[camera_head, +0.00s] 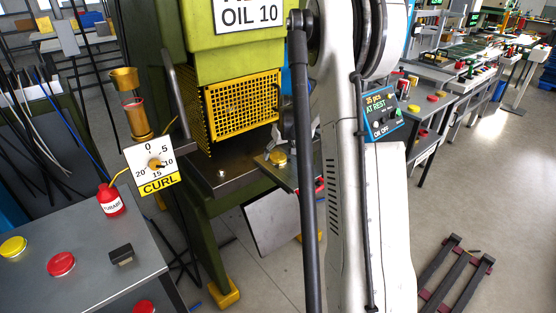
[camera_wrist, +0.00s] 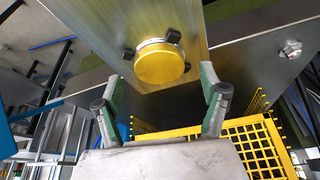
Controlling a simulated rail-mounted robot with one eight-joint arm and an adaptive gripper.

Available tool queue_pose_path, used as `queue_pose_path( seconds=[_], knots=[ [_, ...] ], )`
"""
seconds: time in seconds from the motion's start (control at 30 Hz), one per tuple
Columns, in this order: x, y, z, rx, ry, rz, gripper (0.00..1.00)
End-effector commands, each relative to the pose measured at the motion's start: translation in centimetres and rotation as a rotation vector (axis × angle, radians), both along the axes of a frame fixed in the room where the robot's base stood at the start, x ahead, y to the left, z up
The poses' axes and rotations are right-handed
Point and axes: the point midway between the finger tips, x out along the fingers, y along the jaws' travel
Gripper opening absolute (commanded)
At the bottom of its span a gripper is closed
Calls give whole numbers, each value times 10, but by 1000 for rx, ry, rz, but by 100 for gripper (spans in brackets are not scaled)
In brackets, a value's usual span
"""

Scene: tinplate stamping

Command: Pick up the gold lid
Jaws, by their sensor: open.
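The gold lid (camera_wrist: 161,63) is a round shiny disc in the wrist view. It sits between black stops on a bare metal plate (camera_wrist: 95,15). My gripper (camera_wrist: 161,84) is open and empty. Its two green-grey fingers stand apart, one to each side of the lid in the picture, and the lid appears beyond them. I cannot tell the remaining distance.
The yellow mesh guard (camera_head: 242,108) of the green press (camera_head: 232,50) is close by; it also shows in the wrist view (camera_wrist: 262,148). A CURL dial (camera_head: 152,166) stands left. The grey table (camera_head: 95,255) holds a red bottle (camera_head: 110,200), a yellow lid (camera_head: 13,247) and red discs.

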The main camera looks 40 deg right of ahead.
Motion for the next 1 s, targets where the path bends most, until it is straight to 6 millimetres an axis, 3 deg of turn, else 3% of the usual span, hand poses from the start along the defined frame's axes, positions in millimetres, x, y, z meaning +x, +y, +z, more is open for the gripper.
queue_pose_path(
  seconds=[0.13, 0.37, 0.67, 1.0],
  knots=[
    [7, -2, -17, 0, 0, 0, 75],
    [8, -2, -20, 0, 0, 0, 75],
    [8, -2, -20, 0, 0, 0, 40],
    [8, -2, -18, 0, 0, 0, 40]
  ],
)
